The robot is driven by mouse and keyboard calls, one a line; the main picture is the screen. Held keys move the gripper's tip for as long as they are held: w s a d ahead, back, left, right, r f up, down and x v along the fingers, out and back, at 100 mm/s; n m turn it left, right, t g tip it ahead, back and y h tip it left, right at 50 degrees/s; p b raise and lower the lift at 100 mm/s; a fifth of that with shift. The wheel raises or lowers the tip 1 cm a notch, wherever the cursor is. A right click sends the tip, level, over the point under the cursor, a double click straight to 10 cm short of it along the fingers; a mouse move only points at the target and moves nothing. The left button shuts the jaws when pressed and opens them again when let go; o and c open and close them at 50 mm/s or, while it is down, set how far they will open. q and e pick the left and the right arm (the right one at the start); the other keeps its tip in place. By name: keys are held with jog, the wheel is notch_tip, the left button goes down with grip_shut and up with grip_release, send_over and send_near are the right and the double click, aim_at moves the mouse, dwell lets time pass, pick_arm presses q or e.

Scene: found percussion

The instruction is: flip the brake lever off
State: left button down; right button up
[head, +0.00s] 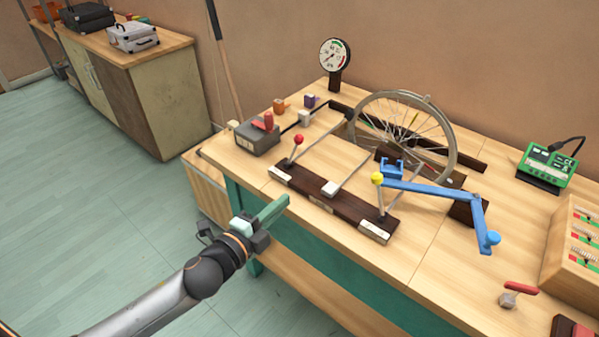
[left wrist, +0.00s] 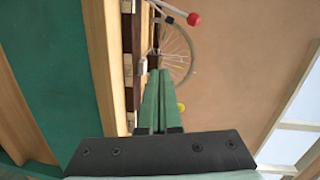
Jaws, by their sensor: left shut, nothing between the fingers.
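A lever with a red knob (head: 299,139) stands at the left end of a dark wooden board on the workbench. A lever with a yellow knob (head: 377,179) stands at the board's right end. The board's labels are too small to read, so I cannot tell which is the brake lever. My left gripper (head: 286,201) is shut and empty, in front of the bench edge and apart from both levers. In the left wrist view, the red knob (left wrist: 194,19) is beyond the fingertips, and the yellow knob (left wrist: 180,107) is partly hidden by the fingers. My right gripper is not in view.
A spoked wheel (head: 449,131) stands behind the board, with a blue crank (head: 432,191) to the right. A dark box with a red handle (head: 257,136) sits left of the red-knobbed lever. A gauge (head: 334,56) stands at the back. The bench's front strip is clear.

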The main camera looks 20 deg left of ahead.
aim_at(294, 151)
pick_arm(q)
jog(key=r+m, duration=0.1)
jog(key=w+r+m, duration=0.1)
jog(key=r+m+t+h+b, duration=0.1)
jog(key=m, duration=0.1)
jog(key=shift+w+d+r, duration=0.1)
jog(key=shift+w+r, duration=0.05)
jog(key=shift+w, duration=0.15)
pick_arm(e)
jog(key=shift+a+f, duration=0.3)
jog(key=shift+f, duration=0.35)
pick_arm(q)
jog(key=shift+w, duration=0.1)
jog(key=x, duration=0.9)
jog(key=shift+w, duration=0.2)
jog(key=a, duration=0.1)
jog(key=w+a, duration=0.2)
jog(key=shift+w+a+r, duration=0.15)
jog(key=shift+w+r, duration=0.05)
jog(key=shift+r, duration=0.1)
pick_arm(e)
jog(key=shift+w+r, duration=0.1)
